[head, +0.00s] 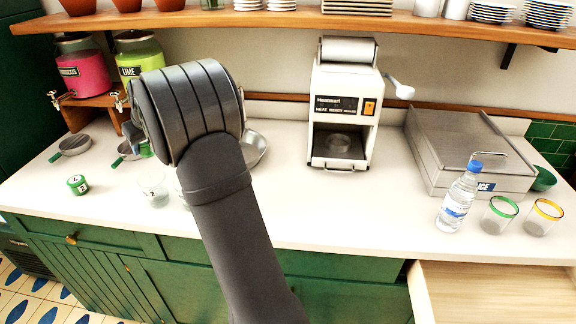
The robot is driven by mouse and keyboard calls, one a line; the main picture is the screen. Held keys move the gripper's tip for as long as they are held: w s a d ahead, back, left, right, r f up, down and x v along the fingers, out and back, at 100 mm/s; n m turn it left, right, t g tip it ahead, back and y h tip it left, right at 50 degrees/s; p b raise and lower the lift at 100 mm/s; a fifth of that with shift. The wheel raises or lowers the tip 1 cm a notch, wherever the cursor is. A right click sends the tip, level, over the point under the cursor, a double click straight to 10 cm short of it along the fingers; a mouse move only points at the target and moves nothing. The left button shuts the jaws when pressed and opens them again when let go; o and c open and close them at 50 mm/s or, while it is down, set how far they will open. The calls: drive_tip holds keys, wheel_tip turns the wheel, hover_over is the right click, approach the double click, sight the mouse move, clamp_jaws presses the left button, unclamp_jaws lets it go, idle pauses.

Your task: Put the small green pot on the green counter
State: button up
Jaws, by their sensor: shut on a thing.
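My arm crosses the middle of the head view, and its thick grey wrist covers most of my gripper (134,136). Only a blue-grey edge of the gripper shows at the wrist's left. A small green piece (146,150) shows right below that edge; it looks like the small green pot, shut in my gripper, but most of it is hidden. I cannot tell its height over the worktop. The counter (330,215) has a white top and green cabinet fronts.
A small green tin (77,185), two pans and a clear glass (155,195) stand at left. A white machine (343,105) stands at the back. A steel ice box (465,150), bottle (459,198) and two rimmed glasses stand at right. The front centre is clear; a drawer (490,290) is open.

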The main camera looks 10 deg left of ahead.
drive_tip(key=shift+f, duration=0.8)
drive_tip(key=s+a+f, duration=0.1)
drive_tip(key=a+f, duration=0.1)
drive_tip(key=a, duration=0.1)
drive_tip(key=s+a+f, duration=0.1)
drive_tip(key=a+f, duration=0.1)
drive_tip(key=a, duration=0.2)
drive_tip(key=s+a+f, duration=0.1)
drive_tip(key=a+f, duration=0.2)
drive_tip(key=a, duration=0.1)
drive_tip(key=shift+s, duration=0.4)
drive_tip(key=shift+f, duration=1.95)
drive_tip(key=shift+f, duration=0.2)
drive_tip(key=o, duration=1.1)
drive_tip(key=shift+c, duration=0.2)
